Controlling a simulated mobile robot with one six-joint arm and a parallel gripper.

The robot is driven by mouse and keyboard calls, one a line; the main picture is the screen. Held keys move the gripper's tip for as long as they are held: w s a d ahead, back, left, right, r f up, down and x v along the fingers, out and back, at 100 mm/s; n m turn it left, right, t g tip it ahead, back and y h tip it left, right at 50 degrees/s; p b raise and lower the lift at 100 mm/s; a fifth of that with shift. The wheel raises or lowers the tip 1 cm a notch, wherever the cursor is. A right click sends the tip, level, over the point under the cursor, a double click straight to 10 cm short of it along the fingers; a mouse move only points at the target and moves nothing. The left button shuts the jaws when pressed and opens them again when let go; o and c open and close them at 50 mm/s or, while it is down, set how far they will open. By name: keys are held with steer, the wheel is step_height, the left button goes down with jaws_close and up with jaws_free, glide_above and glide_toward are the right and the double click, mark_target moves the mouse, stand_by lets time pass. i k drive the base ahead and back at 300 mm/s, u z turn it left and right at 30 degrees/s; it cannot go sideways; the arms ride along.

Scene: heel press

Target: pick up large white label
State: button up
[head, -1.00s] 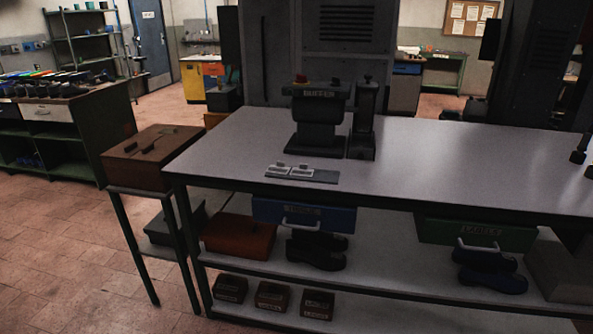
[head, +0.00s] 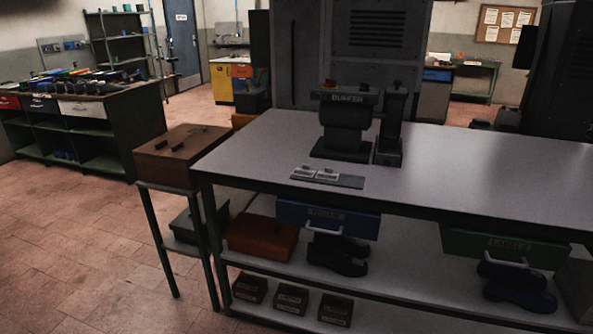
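No large white label can be made out for certain. A green drawer (head: 480,243) marked "LABELS" hangs under the right part of the grey workbench (head: 480,175); it looks shut, and its inside is hidden. Two small pale pieces lie side by side on a flat grey plate (head: 350,182) near the bench's front left; I cannot tell whether they are labels. My gripper is not in view.
A dark buffer machine (head: 345,125) stands on the bench. A blue drawer (head: 290,213) hangs under its left part. Dark shoes (head: 337,258) and small boxes (head: 335,311) fill the shelves below. Brown floor (head: 75,245) is clear at left.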

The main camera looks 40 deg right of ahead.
mark_target(306, 170)
steer(key=i, duration=0.85)
steer(key=z, duration=0.05)
